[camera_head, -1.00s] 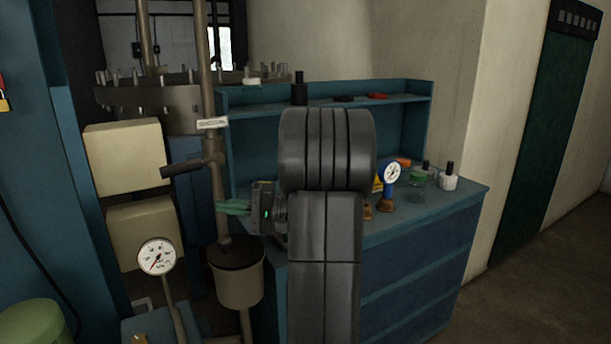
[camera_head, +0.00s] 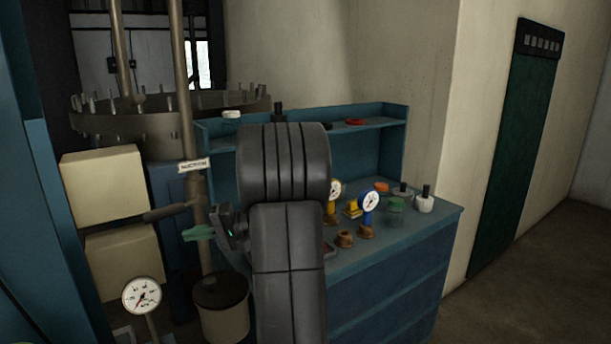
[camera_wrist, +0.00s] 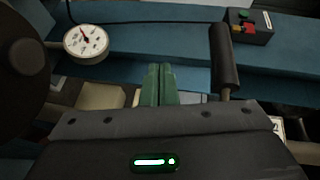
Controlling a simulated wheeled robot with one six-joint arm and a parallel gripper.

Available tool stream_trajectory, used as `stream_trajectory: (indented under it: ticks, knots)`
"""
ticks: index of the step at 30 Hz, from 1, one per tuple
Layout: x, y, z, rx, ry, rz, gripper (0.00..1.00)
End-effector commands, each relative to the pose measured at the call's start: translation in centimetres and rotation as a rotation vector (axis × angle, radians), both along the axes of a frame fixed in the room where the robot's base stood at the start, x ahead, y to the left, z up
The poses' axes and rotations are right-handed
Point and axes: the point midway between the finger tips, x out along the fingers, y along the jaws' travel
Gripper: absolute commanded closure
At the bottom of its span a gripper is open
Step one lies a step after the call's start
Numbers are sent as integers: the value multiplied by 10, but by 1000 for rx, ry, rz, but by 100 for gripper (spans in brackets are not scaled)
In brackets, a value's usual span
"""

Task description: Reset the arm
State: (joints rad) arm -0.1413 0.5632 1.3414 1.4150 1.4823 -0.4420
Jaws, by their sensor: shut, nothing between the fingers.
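My gripper (camera_head: 197,233) has green fingers and points left, beside my grey arm in the head view. The fingers are together with nothing between them. In the wrist view my gripper (camera_wrist: 158,70) shows its two green fingers side by side, pointing away from the camera. A valve lever with a dark grip (camera_head: 170,212) is close to the fingers in the head view. The grip also shows right of the fingers in the wrist view (camera_wrist: 224,55). I cannot tell the exact gap between them.
A blue workbench (camera_head: 420,236) behind my arm holds gauges, including a blue one (camera_head: 369,203), and bottles. A pressure gauge (camera_head: 142,295) and a grey bucket (camera_head: 221,306) stand at lower left. Cream boxes (camera_head: 103,183) are left. Floor is open at right (camera_head: 545,270).

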Motion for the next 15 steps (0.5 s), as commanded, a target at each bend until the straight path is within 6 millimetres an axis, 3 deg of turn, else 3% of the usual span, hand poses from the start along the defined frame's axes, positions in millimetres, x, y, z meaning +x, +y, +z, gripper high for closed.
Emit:
stream_trajectory:
  ticks: [15]
  knots:
    - [9, -13, -5, -173, -120, 1, 100]
